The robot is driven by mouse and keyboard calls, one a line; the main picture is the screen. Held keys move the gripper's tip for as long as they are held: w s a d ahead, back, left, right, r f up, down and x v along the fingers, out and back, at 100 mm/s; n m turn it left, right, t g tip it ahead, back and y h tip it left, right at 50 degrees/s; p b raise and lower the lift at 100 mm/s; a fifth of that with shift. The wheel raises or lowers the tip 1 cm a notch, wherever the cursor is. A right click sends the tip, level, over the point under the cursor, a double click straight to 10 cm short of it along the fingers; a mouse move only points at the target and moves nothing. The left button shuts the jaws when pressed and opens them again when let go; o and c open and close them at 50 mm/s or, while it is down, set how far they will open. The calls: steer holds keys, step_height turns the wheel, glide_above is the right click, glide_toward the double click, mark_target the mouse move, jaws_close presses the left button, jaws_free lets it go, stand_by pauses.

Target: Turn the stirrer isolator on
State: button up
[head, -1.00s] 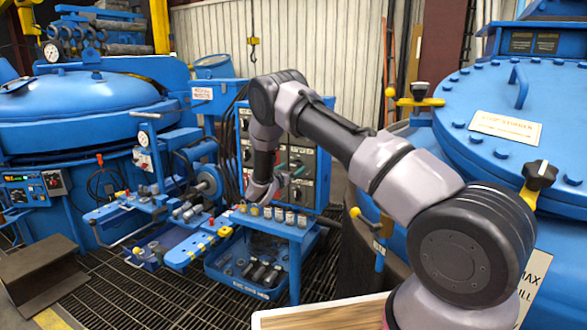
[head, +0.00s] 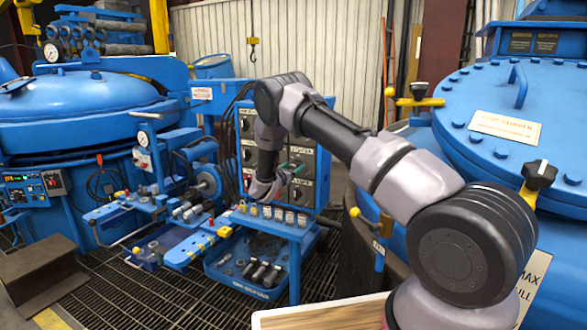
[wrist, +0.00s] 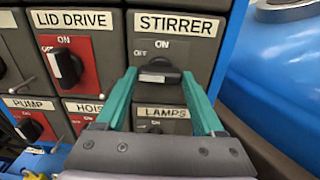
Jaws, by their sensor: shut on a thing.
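The stirrer isolator is a black rotary knob (wrist: 158,77) on a grey plate under the STIRRER label (wrist: 176,23) in the wrist view. ON is marked above the knob and OFF at its upper left. The knob's handle lies roughly level, across the plate, not pointing up at ON. My gripper (wrist: 160,73) has its two teal fingers at the left and right ends of the handle, shut on it. In the head view my gripper (head: 296,168) is at the switch panel (head: 309,145); the knob itself is hard to make out there.
The lid drive switch (wrist: 66,68) on a red plate is left of the stirrer. Pump (wrist: 28,130), hoist and lamps switches sit below, partly hidden. A narrow bench (head: 290,228) with small tagged items stands under the panel. A blue vessel (head: 480,150) is close on the right.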

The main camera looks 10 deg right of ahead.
steer(key=m, duration=0.8)
steer(key=shift+m, duration=0.3)
steer(key=m, duration=0.4)
steer(key=shift+m, duration=2.5)
steer(key=o, duration=1.4)
steer(key=shift+a, duration=0.1)
